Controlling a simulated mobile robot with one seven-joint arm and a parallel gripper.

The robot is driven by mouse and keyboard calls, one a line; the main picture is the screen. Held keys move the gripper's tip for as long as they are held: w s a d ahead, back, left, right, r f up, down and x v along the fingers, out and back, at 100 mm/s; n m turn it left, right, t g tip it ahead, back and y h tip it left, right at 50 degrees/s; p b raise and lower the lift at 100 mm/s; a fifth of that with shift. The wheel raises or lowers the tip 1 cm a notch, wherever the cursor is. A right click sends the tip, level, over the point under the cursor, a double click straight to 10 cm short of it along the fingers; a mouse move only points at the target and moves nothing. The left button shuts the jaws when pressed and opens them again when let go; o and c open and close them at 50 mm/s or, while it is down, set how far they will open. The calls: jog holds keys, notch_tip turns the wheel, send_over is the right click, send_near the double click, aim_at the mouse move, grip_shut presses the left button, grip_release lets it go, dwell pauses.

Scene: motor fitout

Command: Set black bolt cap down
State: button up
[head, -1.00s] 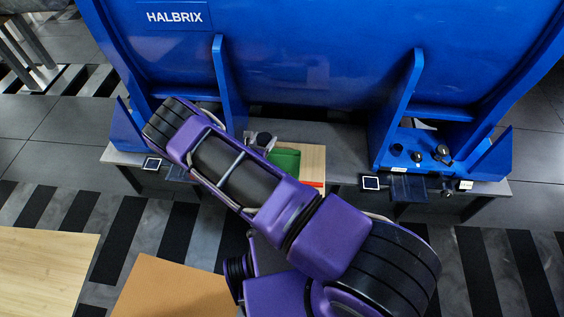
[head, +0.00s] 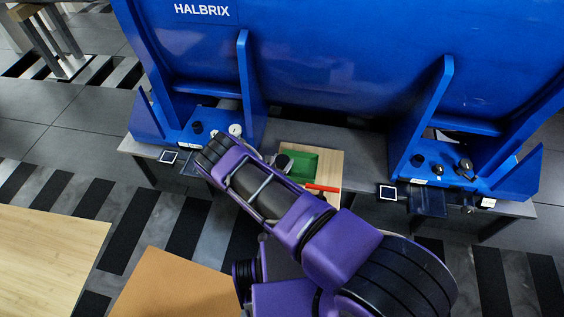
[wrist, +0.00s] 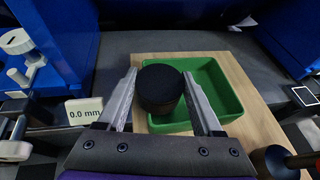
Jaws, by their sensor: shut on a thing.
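The black bolt cap (wrist: 160,88) is between the two fingers of my gripper (wrist: 162,100) in the wrist view, and the gripper is shut on it. The cap appears over the left part of a green tray (wrist: 222,82). I cannot tell whether the cap touches the tray floor. In the head view the green tray (head: 306,163) shows beside my purple arm, with a dark round shape at its left edge that is probably the cap. The gripper fingers are hidden behind the arm there.
The tray stands on a wooden board (wrist: 245,88) on a grey bench. A red-handled tool (head: 322,188) lies by the tray's front. A "0.0 mm" display (wrist: 84,110) is at left. Blue motor feet (head: 470,175) with dark caps flank the board.

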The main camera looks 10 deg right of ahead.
jog(key=shift+f, duration=0.55)
jog(key=o, duration=1.3)
jog(key=shift+r, duration=0.1)
jog(key=shift+r, duration=0.2)
jog(key=v, duration=0.4)
jog(key=p+v, duration=0.1)
jog(key=v, duration=0.3)
jog(key=p+v, duration=0.1)
jog(key=v, duration=0.3)
jog(key=shift+a+r, duration=0.1)
jog(key=shift+r, duration=0.2)
